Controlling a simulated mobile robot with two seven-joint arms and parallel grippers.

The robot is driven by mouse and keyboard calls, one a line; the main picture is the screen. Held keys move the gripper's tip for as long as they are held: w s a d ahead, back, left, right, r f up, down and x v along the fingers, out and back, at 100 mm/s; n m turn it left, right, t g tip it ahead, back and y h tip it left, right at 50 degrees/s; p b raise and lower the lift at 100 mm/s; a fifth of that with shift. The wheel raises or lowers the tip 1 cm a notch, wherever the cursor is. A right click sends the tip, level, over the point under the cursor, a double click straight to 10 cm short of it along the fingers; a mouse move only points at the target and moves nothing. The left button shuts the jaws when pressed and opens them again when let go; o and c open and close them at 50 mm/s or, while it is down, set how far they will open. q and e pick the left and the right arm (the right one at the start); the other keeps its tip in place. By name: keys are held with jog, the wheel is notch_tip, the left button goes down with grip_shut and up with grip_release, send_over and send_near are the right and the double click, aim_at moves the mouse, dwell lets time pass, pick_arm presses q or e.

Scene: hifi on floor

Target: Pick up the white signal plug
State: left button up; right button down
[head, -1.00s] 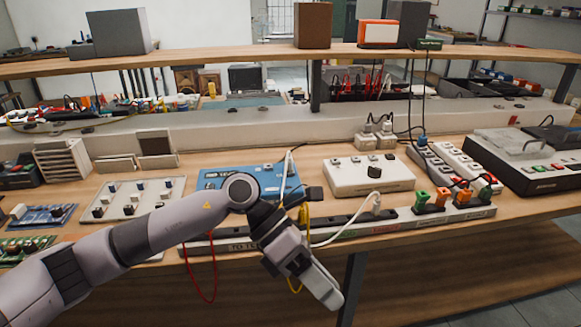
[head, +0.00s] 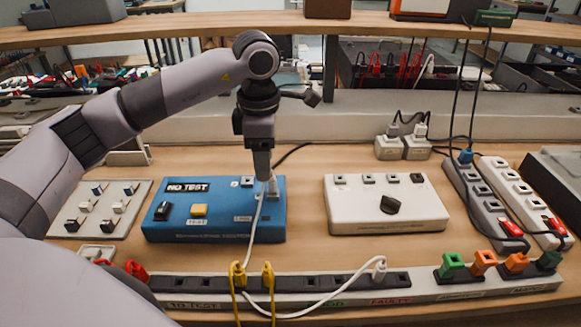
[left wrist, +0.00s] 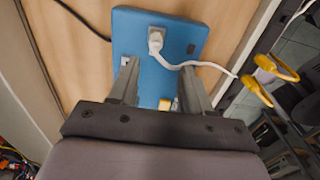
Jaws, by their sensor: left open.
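A white plug (head: 273,187) sits upright in a socket at the back right of the blue test box (head: 228,221). Its white cable runs forward to another white plug (head: 380,266) in the long front power strip. My left gripper (head: 263,176) points down over the back right of the blue box, right beside the first plug. In the left wrist view the white plug (left wrist: 156,42) shows on the blue box, beyond and roughly between the two open, empty fingers of my left gripper (left wrist: 160,75). My right gripper is not in view.
A white box with a black knob (head: 385,205) stands to the right, and a switch panel (head: 100,208) to the left. Yellow plugs (head: 252,272) with cables stand in the front strip (head: 325,285). A shelf (head: 200,30) crosses behind. Bare wood lies between the boxes.

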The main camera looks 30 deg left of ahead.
aim_at(272, 180)
pick_arm(q)
jog(key=shift+w+a+f, duration=0.1)
jog(key=shift+w+f, duration=0.05)
jog(key=shift+w, duration=0.4)
jog(key=f, duration=0.4)
jog(key=f+p, duration=0.1)
jog(key=f, duration=0.1)
jog(key=shift+w+d+f, duration=0.25)
jog(key=shift+d+f, duration=0.1)
grip_shut()
